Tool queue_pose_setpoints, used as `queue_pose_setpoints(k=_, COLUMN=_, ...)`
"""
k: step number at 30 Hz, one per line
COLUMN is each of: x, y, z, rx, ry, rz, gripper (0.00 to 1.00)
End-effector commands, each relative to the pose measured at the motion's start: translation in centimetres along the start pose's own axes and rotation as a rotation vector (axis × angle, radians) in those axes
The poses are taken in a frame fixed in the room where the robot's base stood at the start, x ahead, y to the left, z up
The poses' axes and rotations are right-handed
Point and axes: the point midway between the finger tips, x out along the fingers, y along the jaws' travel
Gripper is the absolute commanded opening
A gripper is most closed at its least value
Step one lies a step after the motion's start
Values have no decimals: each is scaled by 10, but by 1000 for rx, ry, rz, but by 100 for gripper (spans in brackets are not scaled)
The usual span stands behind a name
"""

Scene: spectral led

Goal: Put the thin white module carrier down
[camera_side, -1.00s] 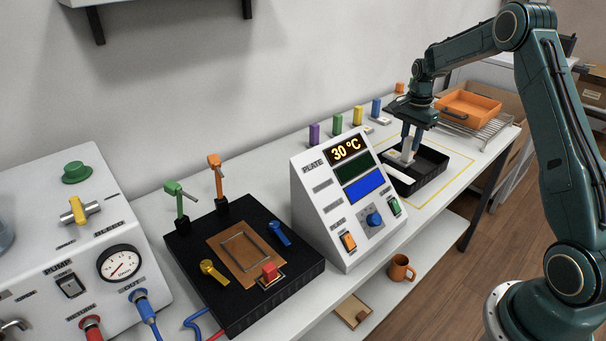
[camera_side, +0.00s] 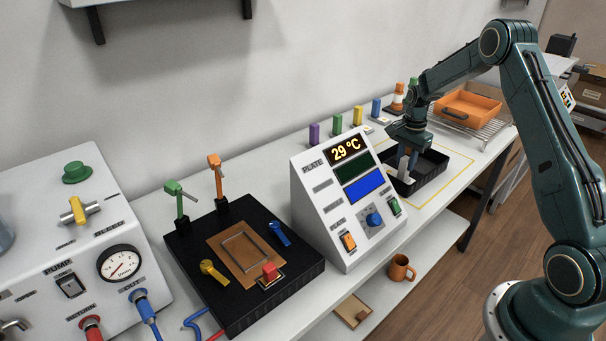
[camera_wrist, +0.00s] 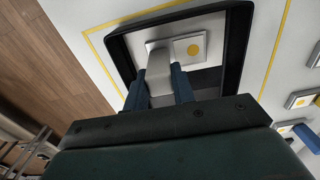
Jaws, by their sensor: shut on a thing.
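My gripper (camera_side: 406,168) is over the black open tray (camera_side: 437,182) on the bench, with its blue fingers reaching down inside the tray's outline. In the wrist view, my gripper (camera_wrist: 161,80) is shut on the pale upright part of the thin white module carrier (camera_wrist: 159,62). A white plate with a yellow dot (camera_wrist: 192,49) shows beside this upright; I cannot tell whether it is part of the carrier. The black tray's rim (camera_wrist: 240,45) surrounds them. The carrier's lower end is partly hidden, and I cannot tell whether it touches the tray floor.
A yellow outline (camera_side: 456,180) on the bench surrounds the tray. The white control console (camera_side: 345,200) stands close on the left, its display reading 29 °C. An orange tray (camera_side: 468,107) sits on a wire rack behind. Coloured blocks (camera_side: 357,116) line the back.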

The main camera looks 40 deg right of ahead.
Motion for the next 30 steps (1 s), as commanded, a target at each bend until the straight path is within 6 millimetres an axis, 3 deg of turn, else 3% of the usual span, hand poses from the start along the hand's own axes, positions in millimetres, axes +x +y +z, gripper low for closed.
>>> queue_pose_setpoints(k=11, x=2, y=0, z=0, rx=0, ry=0, rz=0, gripper=0)
queue_pose_setpoints(k=12, x=3, y=0, z=0, rx=0, ry=0, rz=0, gripper=31)
queue_pose_setpoints(k=15, x=2, y=0, z=0, rx=0, ry=0, rz=0, gripper=47)
queue_pose_setpoints(k=30, x=-7, y=0, z=0, rx=0, ry=1, rz=-1, gripper=47)
